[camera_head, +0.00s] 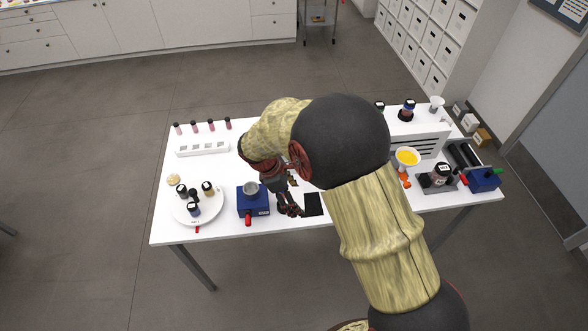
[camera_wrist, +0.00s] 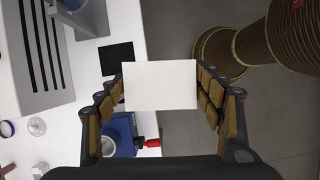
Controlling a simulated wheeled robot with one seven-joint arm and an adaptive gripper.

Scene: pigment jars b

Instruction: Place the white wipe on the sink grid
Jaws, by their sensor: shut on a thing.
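The white wipe (camera_wrist: 160,85) is a flat pale rectangle between my gripper's fingers in the wrist view. My gripper (camera_head: 290,207) is shut on it, with finger pads at its left and right edges. In the head view my gripper is near the table's front edge, and I cannot make out the wipe there. A white unit with dark slots (camera_head: 432,147) stands on the right half of the table, partly behind my arm. Its slots (camera_wrist: 40,45) show at the upper left of the wrist view. I cannot tell whether this is the sink grid.
A black square (camera_head: 313,204) lies beside my gripper. A blue device (camera_head: 253,203) with a red knob stands just left. A round white tray (camera_head: 196,218) holds several jars. A yellow-filled funnel (camera_head: 407,157) and a dark jar (camera_head: 440,175) stand right of my arm.

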